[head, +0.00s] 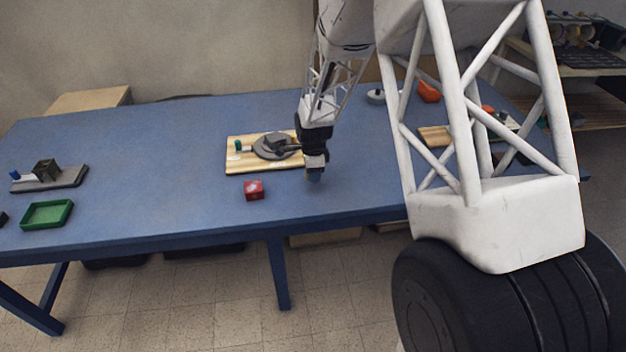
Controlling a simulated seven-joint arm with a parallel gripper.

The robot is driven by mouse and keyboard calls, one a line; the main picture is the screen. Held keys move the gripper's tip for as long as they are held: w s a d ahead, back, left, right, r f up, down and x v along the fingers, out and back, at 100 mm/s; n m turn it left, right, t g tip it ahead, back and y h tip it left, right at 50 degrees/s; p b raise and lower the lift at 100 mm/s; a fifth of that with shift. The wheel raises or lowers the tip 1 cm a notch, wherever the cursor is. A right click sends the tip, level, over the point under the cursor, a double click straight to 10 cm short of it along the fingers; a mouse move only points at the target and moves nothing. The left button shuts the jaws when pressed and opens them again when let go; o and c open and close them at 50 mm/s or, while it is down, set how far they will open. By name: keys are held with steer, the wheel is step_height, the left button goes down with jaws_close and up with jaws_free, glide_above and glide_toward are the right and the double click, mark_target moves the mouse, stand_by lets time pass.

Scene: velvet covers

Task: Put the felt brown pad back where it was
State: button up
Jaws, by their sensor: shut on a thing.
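My gripper (315,168) points straight down over the blue table, just right of a pale wooden board (236,163). It is shut on a small dark bluish thing (314,177) that shows at its tips, low over the table. The tips are too small to tell whether that thing touches the table or what it is made of. I cannot make out a brown felt pad anywhere. On the board lies a round grey disc (265,150) with a dark block on it, and a small green piece (238,146) stands at its left.
A red cube (253,190) sits in front of the board. A green tray (47,214) and a grey base with a dark box (46,170) are at the far left. An orange thing (429,92) and another wooden board (434,136) lie at the right. The table's left middle is clear.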

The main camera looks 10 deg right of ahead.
mark_target(313, 186)
steer(key=shift+w, duration=0.15)
steer(key=shift+f, duration=1.75)
steer(key=shift+f, duration=0.1)
steer(key=o, duration=0.9)
step_height(313, 186, up, 12)
steer(key=shift+f, duration=0.1)
steer(key=shift+r, duration=0.2)
